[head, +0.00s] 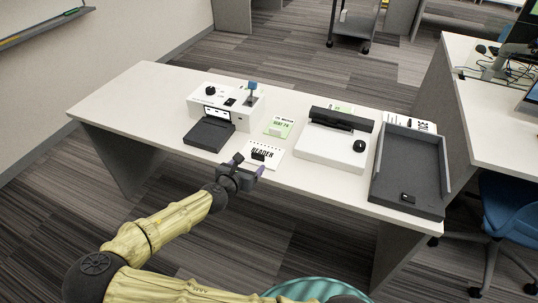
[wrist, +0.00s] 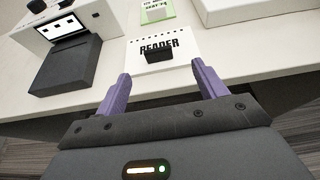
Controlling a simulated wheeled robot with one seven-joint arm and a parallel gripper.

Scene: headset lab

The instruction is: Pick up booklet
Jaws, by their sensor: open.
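The booklet (head: 273,161) is white, with "READER" printed on it, a row of holes or binding along its far edge and a small black block on its face. It lies on the white desk (head: 130,100) near the front edge. In the wrist view the booklet (wrist: 178,64) is straight ahead, just beyond my fingertips. My gripper (head: 249,164) is open and empty at the front edge of the desk, on the near side of the booklet. Its two purple fingers (wrist: 160,76) are spread, with the black block between their lines. I see no contact with the booklet.
A white box with a screen (head: 233,112) and a dark pad (head: 208,134) stand left of the booklet. A green-and-white card (head: 279,129) lies behind it. A white device with a black bar (head: 325,148) is to the right, then a grey tray (head: 400,170). The desk's left end is clear.

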